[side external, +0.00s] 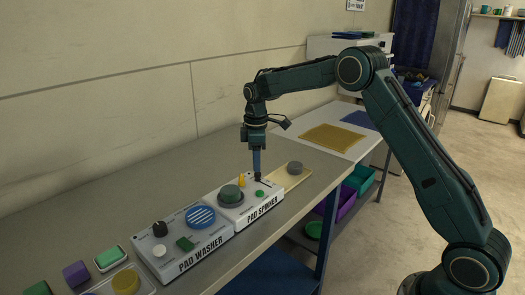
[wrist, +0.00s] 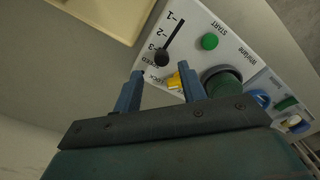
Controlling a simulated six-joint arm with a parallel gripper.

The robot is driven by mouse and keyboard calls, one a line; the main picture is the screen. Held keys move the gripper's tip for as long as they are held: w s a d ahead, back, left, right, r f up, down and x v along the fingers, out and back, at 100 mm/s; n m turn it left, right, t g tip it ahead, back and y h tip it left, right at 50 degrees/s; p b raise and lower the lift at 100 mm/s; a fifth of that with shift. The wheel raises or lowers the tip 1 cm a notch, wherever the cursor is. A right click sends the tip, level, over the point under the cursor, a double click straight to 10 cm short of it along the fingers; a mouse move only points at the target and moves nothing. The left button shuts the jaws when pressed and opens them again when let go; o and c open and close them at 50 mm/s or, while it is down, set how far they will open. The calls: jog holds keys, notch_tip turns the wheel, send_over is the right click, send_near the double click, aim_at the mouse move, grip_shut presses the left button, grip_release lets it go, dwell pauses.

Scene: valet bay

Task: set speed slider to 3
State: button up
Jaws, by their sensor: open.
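The pad spinner (side external: 262,211) is a white box on the bench. In the wrist view its panel has a dark speed slot marked 1, 2 and 3, with a round black slider knob (wrist: 162,59) at the slot's 3 end, next to the word SPEED. My gripper (side external: 257,176) points down over the panel in the side view. In the wrist view my gripper (wrist: 160,73) is open, its two blue fingers apart and the knob just beyond the gap between their tips. Nothing is held. Contact with the knob cannot be told.
A yellow lock lever (wrist: 175,81) shows by the right finger. A green start button (wrist: 209,41) and a large dark-green round part (wrist: 222,82) are nearby. The pad washer (side external: 190,245) stands left of the spinner. A wooden board with a grey disc (side external: 295,167) lies right.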

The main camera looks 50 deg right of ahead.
aim_at(258, 174)
notch_tip(258, 174, up, 10)
dwell(0.5)
jog(key=s+a+r+m+t, duration=0.1)
jog(key=s+a+r+m, duration=0.15)
jog(key=s+r, duration=0.45)
jog(key=s+a+r+m+t, duration=0.2)
jog(key=s+a+r, duration=0.1)
jog(key=s, duration=0.8)
jog(key=s+a+f+m+t, duration=0.1)
jog(key=s+f+m, duration=0.1)
jog(key=s, duration=0.8)
jog(key=s+a+f+m+t, duration=0.1)
jog(key=s+f, duration=0.3)
jog(key=s, duration=0.6)
jog(key=shift+a+m+t, duration=0.25)
jog(key=shift+m+t, duration=0.05)
jog(key=shift+m, duration=0.45)
